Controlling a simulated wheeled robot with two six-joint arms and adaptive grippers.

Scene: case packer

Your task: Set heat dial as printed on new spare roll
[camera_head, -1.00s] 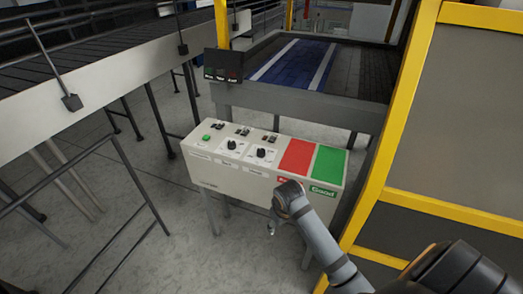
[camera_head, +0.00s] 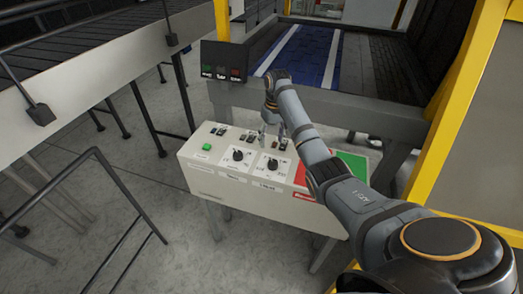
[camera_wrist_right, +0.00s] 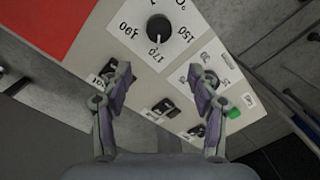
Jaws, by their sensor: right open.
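A pale control box (camera_head: 213,182) carries two black dials. The dial nearer the red panel (camera_head: 273,164) shows in the right wrist view (camera_wrist_right: 160,27) with 150, 170 and 190 printed around it; its white mark appears to point at 170. The other dial (camera_head: 238,155) is partly hidden behind a finger in the wrist view. My right gripper (camera_head: 273,141) is open and empty, pointing down over the box's back edge, just behind the numbered dial; its fingers (camera_wrist_right: 158,75) are apart from it. My left gripper and the spare roll are not in view.
A green button (camera_head: 207,147) and several small switches (camera_head: 251,138) sit on the box. Red (camera_head: 308,166) and green (camera_head: 352,164) panels lie at right. A conveyor bed (camera_head: 307,57), indicator display (camera_head: 223,61), yellow frame (camera_head: 452,110) and dark railing (camera_head: 105,165) surround it.

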